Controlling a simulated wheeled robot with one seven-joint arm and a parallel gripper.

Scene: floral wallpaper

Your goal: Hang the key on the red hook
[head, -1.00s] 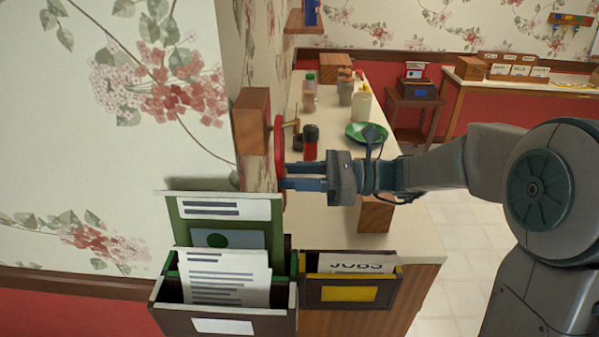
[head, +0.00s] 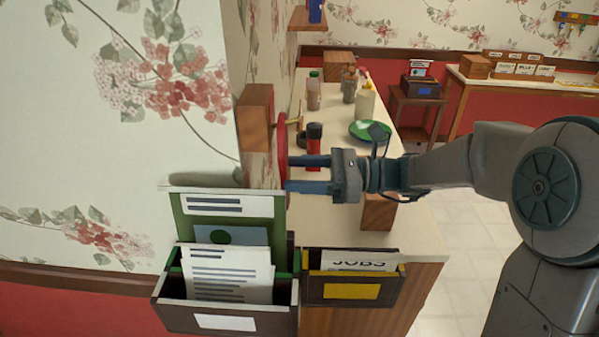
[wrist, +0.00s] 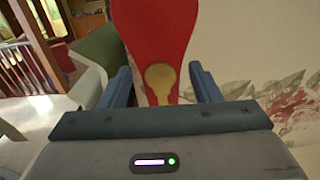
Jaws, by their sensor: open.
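The red hook's plate (head: 282,147) is on the wall edge in the head view, with a brass peg (head: 294,121) sticking out near its top. My gripper (head: 289,174) is open at the lower part of the plate, fingers pointing at it. In the wrist view the red plate (wrist: 152,28) fills the top middle. A round-headed brass piece (wrist: 160,76), which looks like the key, is in front of it between my spread fingers, apart from both. Whether it hangs from the peg is hidden.
A wooden block (head: 256,117) is on the wall beside the hook. A file holder with papers (head: 230,275) and a smaller box (head: 350,290) are just below my gripper. A counter (head: 340,105) behind holds bottles, a black-topped red shaker (head: 314,150) and a green plate (head: 362,130).

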